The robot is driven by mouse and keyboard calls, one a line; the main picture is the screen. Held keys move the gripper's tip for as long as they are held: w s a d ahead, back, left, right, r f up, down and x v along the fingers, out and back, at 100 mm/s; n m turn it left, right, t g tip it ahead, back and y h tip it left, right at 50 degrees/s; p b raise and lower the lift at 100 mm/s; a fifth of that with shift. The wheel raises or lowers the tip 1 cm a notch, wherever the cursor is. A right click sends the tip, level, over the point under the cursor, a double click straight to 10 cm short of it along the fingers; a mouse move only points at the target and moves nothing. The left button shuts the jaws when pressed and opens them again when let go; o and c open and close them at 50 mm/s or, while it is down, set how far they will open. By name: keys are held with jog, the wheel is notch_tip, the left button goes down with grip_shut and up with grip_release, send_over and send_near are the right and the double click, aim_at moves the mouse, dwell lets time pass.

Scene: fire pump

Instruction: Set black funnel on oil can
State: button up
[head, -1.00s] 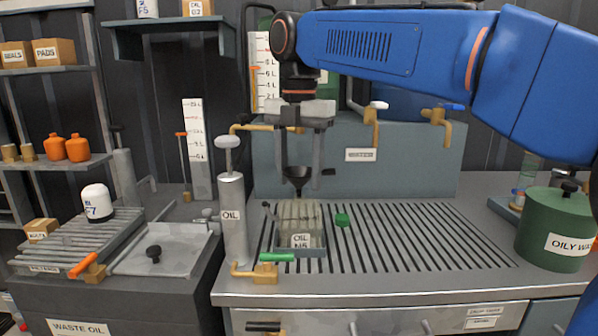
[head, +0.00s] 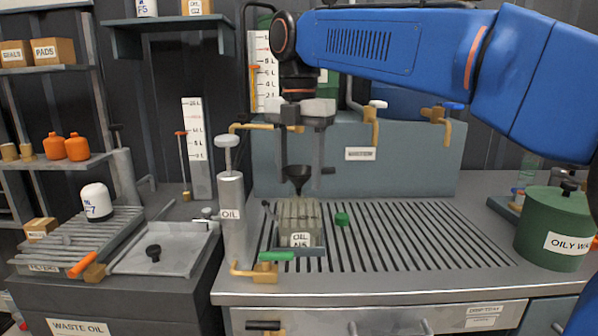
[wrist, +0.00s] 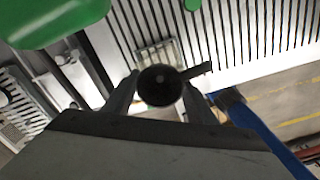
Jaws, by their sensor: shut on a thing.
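The black funnel (head: 298,173) is upright between the fingertips of my gripper (head: 301,165), which is shut on it. In the wrist view, the funnel's round dark mouth (wrist: 160,85) faces the camera, and a side tab points right. The oil can (head: 298,218), a pale translucent can labelled OIL, stands in a small grey tray on the slatted bench, below the funnel in the head view. In the wrist view, the can (wrist: 158,54) lies partly behind the funnel. I cannot tell whether the funnel's spout touches it.
A grey oil pump cylinder (head: 231,215) stands close left of the can, with a green-handled tap (head: 275,257) in front. A small green cap (head: 341,218) lies right of the can. A green oily-waste bin (head: 556,228) stands far right. The slatted bench between is clear.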

aim_at(299, 170)
jog(key=shift+f, duration=0.6)
dwell(0.3)
jog(key=o, duration=0.8)
jog(key=shift+c, duration=0.2)
jog(key=shift+r, duration=5.5)
